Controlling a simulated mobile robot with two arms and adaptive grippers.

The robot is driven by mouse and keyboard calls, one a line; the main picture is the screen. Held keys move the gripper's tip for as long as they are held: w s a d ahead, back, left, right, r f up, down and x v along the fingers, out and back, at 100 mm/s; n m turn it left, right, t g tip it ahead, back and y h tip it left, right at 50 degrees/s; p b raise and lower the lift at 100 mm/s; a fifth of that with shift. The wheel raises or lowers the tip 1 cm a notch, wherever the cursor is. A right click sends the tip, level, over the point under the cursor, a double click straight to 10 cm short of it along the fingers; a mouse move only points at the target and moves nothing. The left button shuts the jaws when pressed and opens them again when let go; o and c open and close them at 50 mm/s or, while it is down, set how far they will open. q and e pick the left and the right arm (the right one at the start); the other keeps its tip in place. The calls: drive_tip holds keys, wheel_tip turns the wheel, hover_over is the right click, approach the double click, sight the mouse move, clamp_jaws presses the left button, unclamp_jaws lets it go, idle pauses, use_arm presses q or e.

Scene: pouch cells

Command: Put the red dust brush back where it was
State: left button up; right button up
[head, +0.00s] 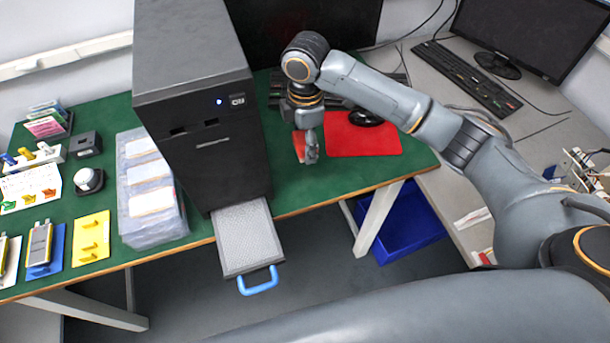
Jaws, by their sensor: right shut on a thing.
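My right gripper (309,150) reaches down over the green table, beside the left edge of a red mat. It is shut on the red dust brush (299,144), of which only a small red part shows on the gripper's left side. The gripper hides the rest of the brush, and I cannot tell whether the brush touches the table. My left gripper is not in view.
A tall black machine (205,125) stands left of the gripper, with a blue-handled tray (243,232) jutting out over the table's front edge. The red mat (360,140) holds a black mouse (365,117). A clear box (128,215) and several small fixtures fill the left side.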

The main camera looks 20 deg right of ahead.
hover_over(305, 176)
wheel_tip(305, 176, down, 6)
drive_tip(key=shift+r+p, duration=0.2)
drive_tip(key=shift+p, duration=0.1)
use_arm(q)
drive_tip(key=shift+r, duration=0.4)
use_arm(e)
drive_tip(key=shift+f, duration=2.25)
drive_tip(key=shift+f, duration=0.1)
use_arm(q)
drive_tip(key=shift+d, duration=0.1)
use_arm(e)
drive_tip(key=o, duration=1.1)
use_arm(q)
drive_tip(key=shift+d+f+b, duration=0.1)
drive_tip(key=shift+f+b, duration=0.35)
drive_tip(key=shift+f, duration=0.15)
use_arm(e)
wheel_tip(305, 176, up, 12)
drive_tip(key=shift+r, duration=0.15)
